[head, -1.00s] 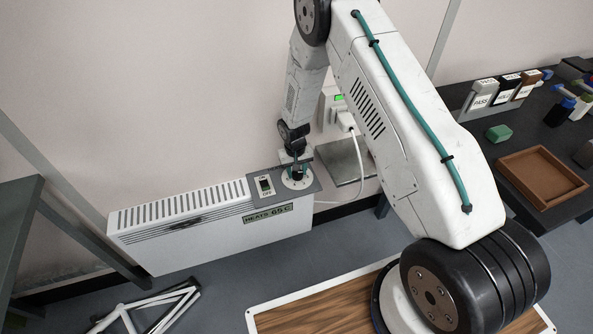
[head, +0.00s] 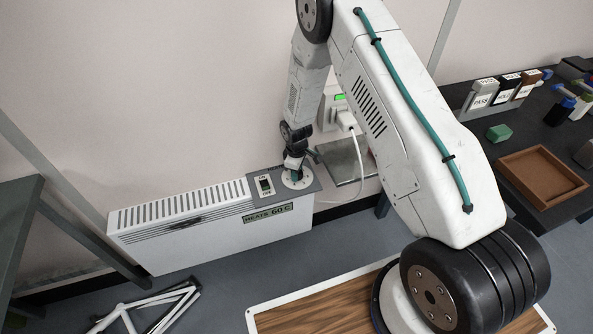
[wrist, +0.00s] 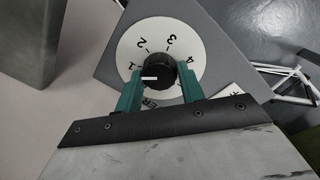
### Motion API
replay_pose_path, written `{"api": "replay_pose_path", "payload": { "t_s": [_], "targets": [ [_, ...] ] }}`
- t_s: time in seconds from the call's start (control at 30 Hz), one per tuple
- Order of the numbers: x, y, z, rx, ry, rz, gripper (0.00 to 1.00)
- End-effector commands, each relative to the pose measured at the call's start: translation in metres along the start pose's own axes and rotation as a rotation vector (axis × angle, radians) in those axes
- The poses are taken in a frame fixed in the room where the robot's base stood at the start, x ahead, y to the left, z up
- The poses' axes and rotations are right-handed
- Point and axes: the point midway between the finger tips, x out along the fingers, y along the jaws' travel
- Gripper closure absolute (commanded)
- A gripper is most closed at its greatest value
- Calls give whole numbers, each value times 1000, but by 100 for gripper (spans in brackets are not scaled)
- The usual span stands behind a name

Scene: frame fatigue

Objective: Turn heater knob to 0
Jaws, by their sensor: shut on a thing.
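The heater (head: 180,222) is a white, slatted box against the wall, with a grey control panel at its right end and a label reading "HEATS 60 C" (head: 268,213). The black round knob (wrist: 161,70) sits at the centre of a white dial (wrist: 130,48) marked 1, 2, 3 and 4; lower lettering is partly hidden by my fingers. The knob's white pointer line points left in the wrist view, close to the 1 mark and slightly below it. My gripper (wrist: 160,76), with teal fingers, is shut on the knob from both sides; it also shows over the dial in the head view (head: 296,176).
A switch (head: 265,185) sits on the panel left of the dial. A workbench with a brown tray (head: 543,178) stands right; a white frame (head: 150,308) lies on the floor.

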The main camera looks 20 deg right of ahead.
Motion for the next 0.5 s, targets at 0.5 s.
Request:
{"api": "replay_pose_path", "payload": {
  "t_s": [0.5],
  "targets": [
    [0,0,1,-483,25,0,84]
  ]
}}
